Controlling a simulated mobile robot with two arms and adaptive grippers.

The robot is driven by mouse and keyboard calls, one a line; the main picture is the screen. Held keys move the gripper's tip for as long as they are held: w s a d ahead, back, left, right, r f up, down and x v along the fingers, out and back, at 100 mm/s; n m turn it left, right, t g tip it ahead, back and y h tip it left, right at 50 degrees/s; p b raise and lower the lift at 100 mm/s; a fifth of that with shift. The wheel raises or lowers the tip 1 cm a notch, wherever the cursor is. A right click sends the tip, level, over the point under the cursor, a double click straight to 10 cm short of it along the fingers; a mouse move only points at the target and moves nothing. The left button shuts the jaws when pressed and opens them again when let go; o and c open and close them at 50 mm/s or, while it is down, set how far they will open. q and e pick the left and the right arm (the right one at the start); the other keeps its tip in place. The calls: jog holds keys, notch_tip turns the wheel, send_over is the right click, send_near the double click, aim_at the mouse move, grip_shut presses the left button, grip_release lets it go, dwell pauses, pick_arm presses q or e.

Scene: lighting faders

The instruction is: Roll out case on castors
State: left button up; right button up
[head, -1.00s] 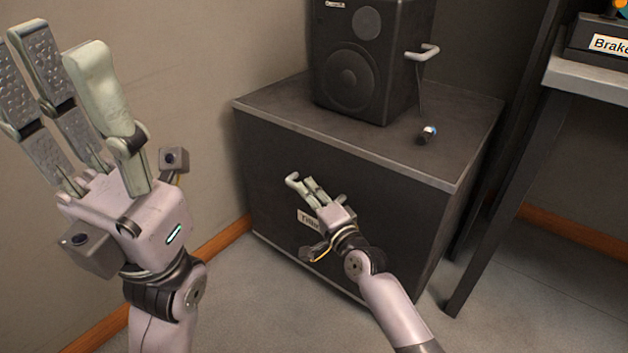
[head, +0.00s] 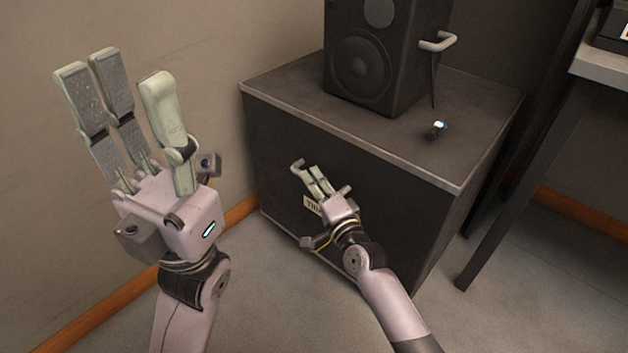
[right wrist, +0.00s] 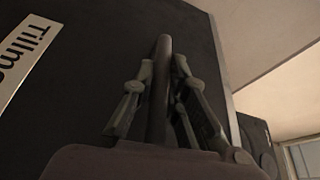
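The dark case (head: 400,160) stands on the floor against the wall, with a white label (head: 312,205) on its front; the label, partly reading "Tillm", also shows in the right wrist view (right wrist: 22,60). The castors are not visible. My right gripper (head: 318,180) is at the case's front, beside the label. In the right wrist view a dark bar, seemingly a handle (right wrist: 161,85), runs between its fingers, which lie on both sides of it. Whether they press on it is unclear. My left gripper (head: 128,95) is raised at the left, open and empty, clear of the case.
A table leg (head: 520,170) stands close at the right. The wall borders the left; floor in front is clear.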

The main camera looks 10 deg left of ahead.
jog(key=o, duration=0.4)
jog(key=shift+o, duration=0.2)
jog(key=v, duration=1.2)
